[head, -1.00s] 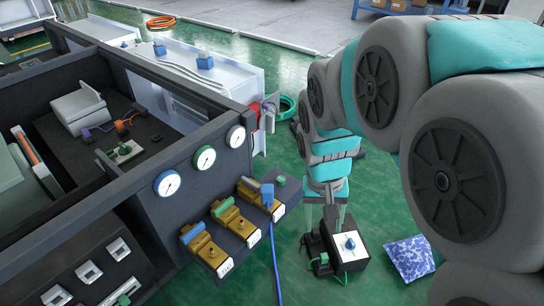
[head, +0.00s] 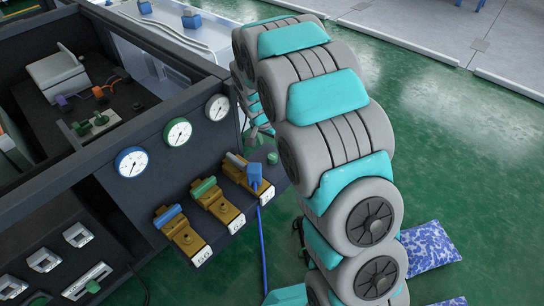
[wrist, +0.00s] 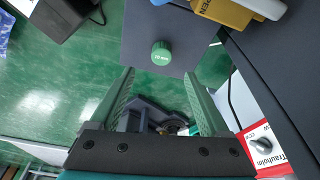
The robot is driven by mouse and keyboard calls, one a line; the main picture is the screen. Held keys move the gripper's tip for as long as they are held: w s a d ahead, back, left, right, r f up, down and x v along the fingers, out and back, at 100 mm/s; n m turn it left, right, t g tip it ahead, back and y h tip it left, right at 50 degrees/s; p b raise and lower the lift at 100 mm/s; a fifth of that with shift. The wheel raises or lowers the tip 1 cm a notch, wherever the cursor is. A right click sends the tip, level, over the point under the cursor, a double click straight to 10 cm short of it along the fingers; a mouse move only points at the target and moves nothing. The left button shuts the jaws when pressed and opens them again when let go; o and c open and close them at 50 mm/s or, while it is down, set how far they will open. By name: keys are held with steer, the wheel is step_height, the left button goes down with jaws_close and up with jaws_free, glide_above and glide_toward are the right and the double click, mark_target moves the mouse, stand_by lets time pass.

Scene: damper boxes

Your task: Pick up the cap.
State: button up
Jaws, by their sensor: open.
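The cap is a small round green knob-like piece with pale marking on its top. In the wrist view the cap (wrist: 161,53) sits on a dark grey ledge (wrist: 190,40), just beyond the fingertips and roughly centred between them. My gripper (wrist: 159,75) is open and empty, its two green fingers apart. In the head view the cap (head: 272,158) shows at the right end of the ledge, beside the blue-handled valve (head: 254,175). My arm hides most of the gripper there.
Several brass valves, including one with a green handle (head: 204,188), stand left of the cap. Gauges (head: 178,132) line the panel above. A red-and-white labelled switch (wrist: 262,145) is right of my gripper. A blue patterned bag (head: 428,246) lies on the open green floor.

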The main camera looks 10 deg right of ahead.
mark_target(272, 156)
steer(key=x, duration=0.8)
steer(key=shift+a+f+b, duration=0.1)
steer(key=shift+a+b, duration=0.1)
steer(key=shift+b, duration=0.2)
steer(key=shift+c, duration=0.2)
jaws_close()
